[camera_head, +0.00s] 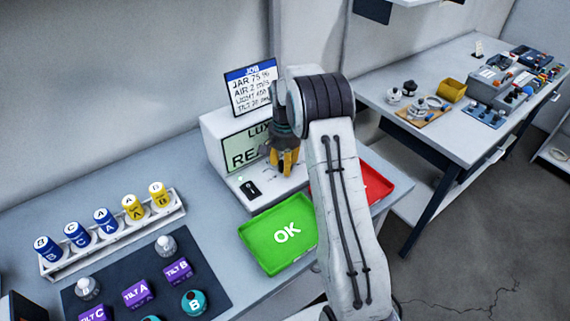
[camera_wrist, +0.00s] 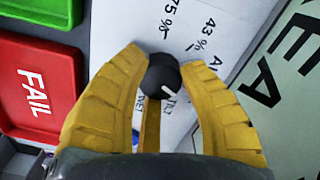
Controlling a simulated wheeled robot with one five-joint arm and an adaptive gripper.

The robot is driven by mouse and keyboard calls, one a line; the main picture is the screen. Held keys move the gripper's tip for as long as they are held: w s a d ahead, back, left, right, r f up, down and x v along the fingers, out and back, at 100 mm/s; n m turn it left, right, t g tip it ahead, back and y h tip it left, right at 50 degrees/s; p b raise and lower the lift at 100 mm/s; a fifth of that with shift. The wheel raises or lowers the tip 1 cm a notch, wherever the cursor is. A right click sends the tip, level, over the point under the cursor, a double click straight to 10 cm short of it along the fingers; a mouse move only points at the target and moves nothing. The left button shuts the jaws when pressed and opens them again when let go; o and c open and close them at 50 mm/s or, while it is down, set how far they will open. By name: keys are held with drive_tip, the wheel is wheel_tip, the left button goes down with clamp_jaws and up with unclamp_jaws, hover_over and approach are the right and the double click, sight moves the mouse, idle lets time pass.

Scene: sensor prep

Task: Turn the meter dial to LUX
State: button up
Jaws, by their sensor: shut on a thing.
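The meter (camera_head: 213,137) is a white box at the back of the bench, with a pale green screen reading "LUX" and part of "REA". My gripper (camera_head: 284,160) points down at the meter's front, its yellow fingers hiding the dial in the head view. In the wrist view the black round dial (camera_wrist: 163,74) sits between the fingers of my gripper (camera_wrist: 165,62), which are shut on it. The white mark on the dial points down and right, towards the printed word "TILT". Other printed labels beside the dial are partly hidden by the fingers.
A green OK tray (camera_head: 262,252) and a red FAIL tray (camera_head: 378,190) lie in front of the meter. A rack of jars (camera_head: 110,235) and a dark mat (camera_head: 215,270) with blocks are at left.

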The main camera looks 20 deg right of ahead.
drive_tip(key=shift+f+n, duration=0.15)
drive_tip(key=shift+n, duration=0.35)
drive_tip(key=o, duration=1.2)
drive_tip(key=shift+r, duration=0.2)
wheel_tip(320, 180, up, 12)
drive_tip(key=shift+f, duration=0.15)
idle(0.4)
